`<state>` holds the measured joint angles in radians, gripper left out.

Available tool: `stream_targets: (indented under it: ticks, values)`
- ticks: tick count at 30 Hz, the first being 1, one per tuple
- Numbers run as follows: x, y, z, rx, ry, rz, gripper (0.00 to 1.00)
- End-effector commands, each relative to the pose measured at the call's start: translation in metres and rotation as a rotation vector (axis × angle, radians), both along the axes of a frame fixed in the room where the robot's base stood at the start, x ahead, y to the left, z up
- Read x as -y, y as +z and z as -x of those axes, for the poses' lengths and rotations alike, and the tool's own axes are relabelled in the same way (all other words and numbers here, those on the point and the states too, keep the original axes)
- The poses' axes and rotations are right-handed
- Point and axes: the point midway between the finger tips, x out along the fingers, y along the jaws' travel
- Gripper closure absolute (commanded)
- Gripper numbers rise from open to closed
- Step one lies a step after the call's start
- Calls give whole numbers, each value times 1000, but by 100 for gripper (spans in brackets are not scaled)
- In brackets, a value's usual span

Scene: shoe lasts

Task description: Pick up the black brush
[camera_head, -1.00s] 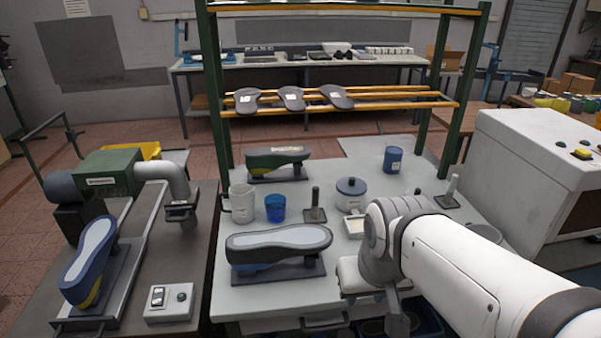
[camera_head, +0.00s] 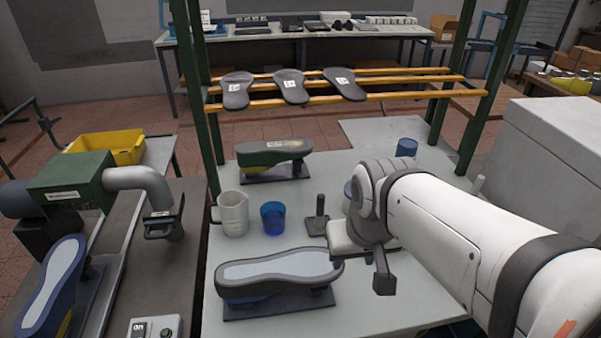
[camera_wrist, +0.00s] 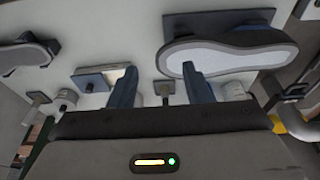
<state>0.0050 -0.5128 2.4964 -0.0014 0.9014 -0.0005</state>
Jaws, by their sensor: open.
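No black brush can be made out for certain. The nearest match is a dark upright handle on a flat square base (camera_head: 319,217), standing on the table between the blue cup and my arm. An upright handle (camera_wrist: 165,89) shows beyond the gap, apart from the fingers.
A shoe last (camera_head: 275,272) lies in front and a green one (camera_head: 271,155) behind. A white mug (camera_head: 232,214), a blue cup (camera_head: 273,217) and a blue canister (camera_head: 407,147) stand on the table. Green rack posts (camera_head: 187,90) rise behind.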

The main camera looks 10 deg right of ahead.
Motion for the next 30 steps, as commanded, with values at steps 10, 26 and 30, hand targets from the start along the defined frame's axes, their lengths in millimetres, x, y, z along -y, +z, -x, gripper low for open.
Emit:
stream_targets:
  ticks: [10,26,30]
  values:
    - [9,16,-91,-84,-82,-22,51]
    - [3,-56,-266,-236,-277,-41,51]
    - [3,-71,-281,-251,-300,-42,51]
